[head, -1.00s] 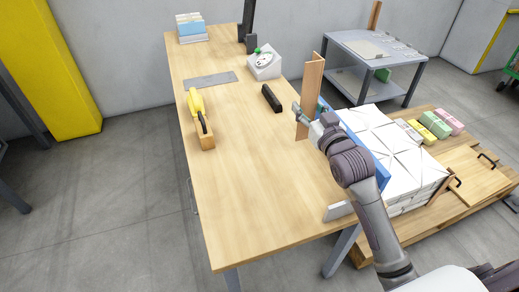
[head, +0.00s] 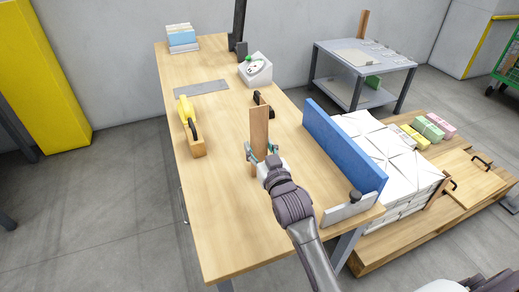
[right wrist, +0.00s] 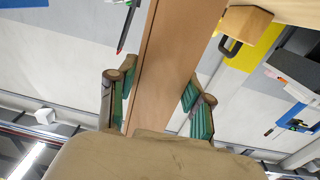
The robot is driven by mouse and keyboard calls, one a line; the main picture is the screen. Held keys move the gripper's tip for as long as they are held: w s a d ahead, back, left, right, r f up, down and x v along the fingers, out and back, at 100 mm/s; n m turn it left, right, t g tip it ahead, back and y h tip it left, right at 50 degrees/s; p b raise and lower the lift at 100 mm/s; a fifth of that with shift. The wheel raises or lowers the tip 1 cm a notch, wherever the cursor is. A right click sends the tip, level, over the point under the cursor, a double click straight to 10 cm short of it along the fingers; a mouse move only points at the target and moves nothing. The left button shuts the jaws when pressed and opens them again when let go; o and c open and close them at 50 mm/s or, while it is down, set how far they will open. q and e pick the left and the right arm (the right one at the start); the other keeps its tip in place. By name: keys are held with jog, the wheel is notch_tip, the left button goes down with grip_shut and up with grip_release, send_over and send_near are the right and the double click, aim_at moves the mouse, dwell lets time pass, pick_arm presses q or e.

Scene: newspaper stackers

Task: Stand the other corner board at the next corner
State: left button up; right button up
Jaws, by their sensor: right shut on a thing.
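My right gripper (head: 262,152) is shut on a long brown corner board (head: 259,124) and holds it upright over the middle of the wooden table (head: 230,215). In the right wrist view the board (right wrist: 175,65) runs between the two green-padded fingers (right wrist: 160,100). Whether its lower end touches the table is hard to tell. A stack of white-wrapped bundles (head: 375,140) stands on a wooden pallet (head: 400,250) to the right of the table. A brown strip (head: 437,190) shows at the stack's near right corner. Another brown board (head: 362,24) stands upright behind the grey cart. My left gripper is out of view.
A blue panel (head: 342,145) stands along the table's right edge, between my right gripper and the stack. A yellow-handled tool (head: 188,115), black object (head: 262,106) and dial device (head: 255,70) occupy the table. The near table is clear.

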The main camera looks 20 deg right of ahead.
jog(key=shift+f, duration=0.1)
jog(key=o, duration=1.2)
